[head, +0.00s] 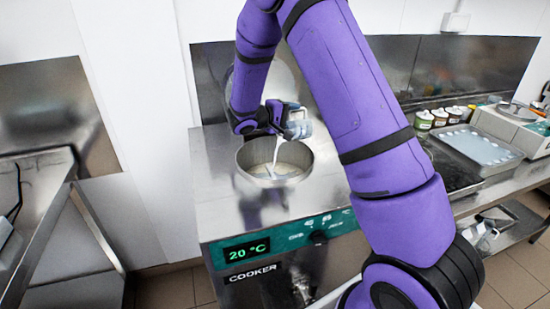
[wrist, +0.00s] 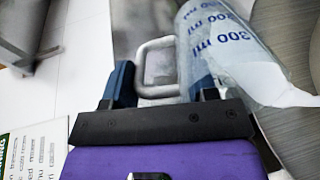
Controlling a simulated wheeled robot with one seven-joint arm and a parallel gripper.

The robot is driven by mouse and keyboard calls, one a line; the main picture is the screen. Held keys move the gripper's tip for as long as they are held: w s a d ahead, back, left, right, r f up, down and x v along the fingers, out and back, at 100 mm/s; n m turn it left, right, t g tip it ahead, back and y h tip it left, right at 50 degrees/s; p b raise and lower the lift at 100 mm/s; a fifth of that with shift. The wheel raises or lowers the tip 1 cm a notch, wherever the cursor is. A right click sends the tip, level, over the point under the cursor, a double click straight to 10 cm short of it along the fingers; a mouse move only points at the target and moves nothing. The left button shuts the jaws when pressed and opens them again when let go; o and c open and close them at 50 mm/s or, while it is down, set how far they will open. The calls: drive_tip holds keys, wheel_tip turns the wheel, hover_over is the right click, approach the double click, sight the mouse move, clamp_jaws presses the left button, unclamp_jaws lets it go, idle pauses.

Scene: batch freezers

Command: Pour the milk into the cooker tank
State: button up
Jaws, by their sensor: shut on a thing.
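The cooker (head: 215,180) is a steel box with a round open tank (head: 252,155) in its top. Its display reads 20 °C. My gripper (head: 276,116) is above the tank and shut on the handle (wrist: 142,66) of a clear measuring jug (head: 299,128). The jug is tipped over the tank and shows large in the wrist view (wrist: 215,45), with blue 300 ml marks. A white stream of milk (head: 278,146) falls from the jug into the tank. Pale liquid (head: 285,170) lies in the tank bottom. How much milk is left in the jug is unclear.
A tray (head: 475,146) lies on the steel counter to the right, with several small jars (head: 440,117) behind it and a scale (head: 505,123) beside it. A steel unit (head: 40,190) stands at the left. My arm covers part of the cooker's right side.

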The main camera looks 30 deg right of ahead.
sight(306, 119)
drive_tip(key=shift+a, duration=0.2)
drive_tip(key=shift+w+f+h, duration=0.15)
drive_tip(key=shift+f+h, duration=0.1)
drive_tip(key=shift+h, duration=0.15)
drive_tip(key=shift+a+f+h+p, duration=0.35)
drive_tip(key=shift+a+h, duration=0.2)
drive_tip(key=shift+h, duration=0.25)
drive_tip(key=d+y, duration=0.1)
drive_tip(key=d+r+y, duration=0.1)
drive_tip(key=d, duration=0.1)
drive_tip(key=d+r+y, duration=0.1)
drive_tip(key=shift+w+d+y, duration=0.1)
drive_tip(key=shift+d+y, duration=0.2)
drive_tip(key=shift+d+r+y, duration=0.25)
drive_tip(key=shift+d+y, duration=0.3)
drive_tip(key=shift+y, duration=0.2)
drive_tip(key=shift+d+r+y, duration=0.25)
drive_tip(key=shift+d+y, duration=0.25)
drive_tip(key=shift+y, duration=0.25)
drive_tip(key=shift+d+y, duration=0.25)
drive_tip(key=shift+y, duration=0.25)
drive_tip(key=shift+d+f+g+y, duration=0.3)
drive_tip(key=shift+f+y, duration=0.35)
drive_tip(key=shift+y, duration=0.05)
drive_tip(key=d+f+y+b, duration=0.1)
drive_tip(key=d+f+y, duration=0.2)
drive_tip(key=d+y, duration=0.4)
drive_tip(key=shift+f+g+y, duration=0.3)
drive_tip(key=shift+y, duration=0.8)
